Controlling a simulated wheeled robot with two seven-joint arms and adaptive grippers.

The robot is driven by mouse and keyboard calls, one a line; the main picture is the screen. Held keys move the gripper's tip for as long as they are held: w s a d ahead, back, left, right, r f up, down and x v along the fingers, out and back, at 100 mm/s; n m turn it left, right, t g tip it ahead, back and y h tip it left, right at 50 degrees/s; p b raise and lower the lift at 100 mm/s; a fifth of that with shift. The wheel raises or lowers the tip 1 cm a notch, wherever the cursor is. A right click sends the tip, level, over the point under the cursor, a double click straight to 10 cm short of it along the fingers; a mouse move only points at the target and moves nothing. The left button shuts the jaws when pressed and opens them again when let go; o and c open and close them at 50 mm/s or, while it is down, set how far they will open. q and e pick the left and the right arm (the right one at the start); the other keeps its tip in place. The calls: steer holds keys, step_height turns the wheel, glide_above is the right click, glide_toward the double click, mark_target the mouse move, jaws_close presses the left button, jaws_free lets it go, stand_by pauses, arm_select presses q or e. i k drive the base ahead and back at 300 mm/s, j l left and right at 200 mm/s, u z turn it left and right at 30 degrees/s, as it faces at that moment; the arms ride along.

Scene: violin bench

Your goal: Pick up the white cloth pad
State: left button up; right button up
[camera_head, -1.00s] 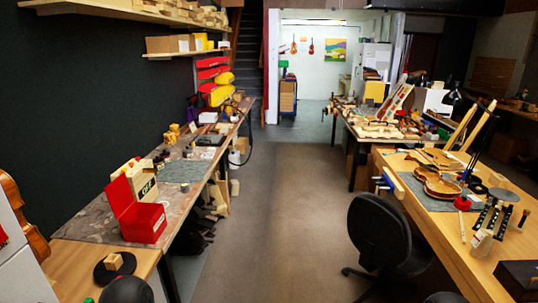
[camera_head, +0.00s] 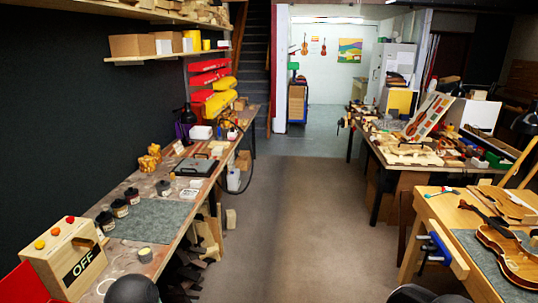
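I cannot make out the white cloth pad for certain. A small flat white piece (camera_head: 188,194) lies at the far edge of the grey mat on the left bench; it is too small to tell if it is cloth. Neither of my grippers shows. Dark rounded parts at the bottom edge look like mine.
The left bench holds a control box marked OFF (camera_head: 66,262), a grey mat (camera_head: 155,220), several dark jars (camera_head: 120,208) and a flat dark case (camera_head: 195,167). A violin bench (camera_head: 440,205) stands right. The aisle floor (camera_head: 300,220) between is clear.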

mark_target(197, 183)
steer(key=i+u, duration=0.2)
steer(key=i, duration=0.8)
steer(key=i+l+u, duration=0.2)
steer(key=i, duration=0.75)
